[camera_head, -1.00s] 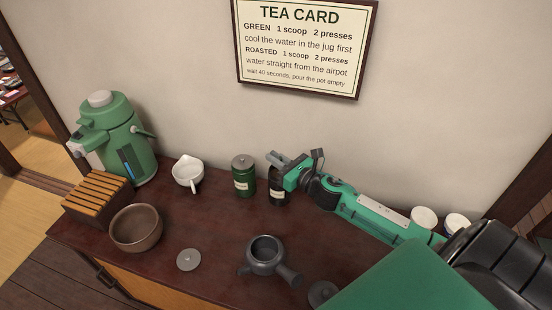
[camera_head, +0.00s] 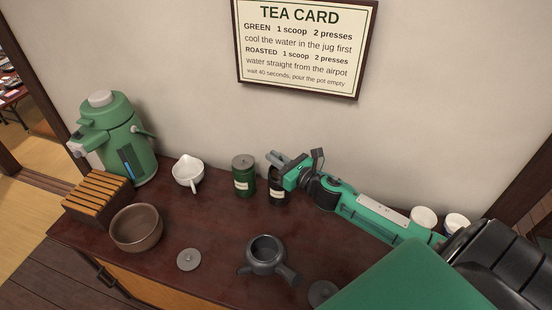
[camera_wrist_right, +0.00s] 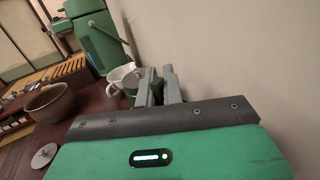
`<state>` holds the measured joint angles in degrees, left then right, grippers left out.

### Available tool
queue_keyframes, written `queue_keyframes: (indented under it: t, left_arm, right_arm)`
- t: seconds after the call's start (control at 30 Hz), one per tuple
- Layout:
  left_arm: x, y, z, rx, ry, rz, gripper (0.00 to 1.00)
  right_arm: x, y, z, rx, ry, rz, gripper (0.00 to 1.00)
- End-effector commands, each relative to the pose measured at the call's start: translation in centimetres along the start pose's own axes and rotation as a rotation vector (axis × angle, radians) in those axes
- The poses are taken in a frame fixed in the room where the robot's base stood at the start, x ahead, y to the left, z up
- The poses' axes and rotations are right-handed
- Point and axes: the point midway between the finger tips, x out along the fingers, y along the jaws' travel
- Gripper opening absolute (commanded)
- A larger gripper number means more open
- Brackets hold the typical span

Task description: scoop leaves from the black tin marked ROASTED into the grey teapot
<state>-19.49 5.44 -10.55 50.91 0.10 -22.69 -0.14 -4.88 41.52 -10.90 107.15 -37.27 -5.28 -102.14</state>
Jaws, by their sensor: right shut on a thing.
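The black tin (camera_head: 277,197) stands at the back of the counter, right of the green tin. Its label is too small to read and my gripper hides its top. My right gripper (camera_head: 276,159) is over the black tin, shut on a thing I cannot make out. Its fingers also show in the right wrist view (camera_wrist_right: 159,86). No scoop can be made out. The grey teapot (camera_head: 251,257) stands open at the front, its side handle pointing lower right. A dark lid (camera_head: 322,292) lies right of it. My left gripper is not in view.
The green tin (camera_head: 243,178) stands close left of the black tin. A white jug (camera_head: 187,176), green airpot (camera_head: 130,140), slatted wooden box (camera_head: 95,195), brown bowl (camera_head: 135,230) and grey lid (camera_head: 189,260) are further left. Two white cups (camera_head: 424,217) stand behind my right arm.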

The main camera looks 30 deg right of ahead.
Motion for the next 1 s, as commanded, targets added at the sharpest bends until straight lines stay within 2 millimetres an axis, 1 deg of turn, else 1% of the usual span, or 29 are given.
queue_keyframes:
  t: [0.3, 1.0]
  left_arm:
    - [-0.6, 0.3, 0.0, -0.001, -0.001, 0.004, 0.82]
    - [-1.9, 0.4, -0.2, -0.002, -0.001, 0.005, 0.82]
  right_arm:
    - [0.0, 0.0, 0.7, -0.001, 0.000, 0.000, 0.00]
    - [0.0, 0.1, 2.1, 0.000, 0.000, 0.000, 0.00]
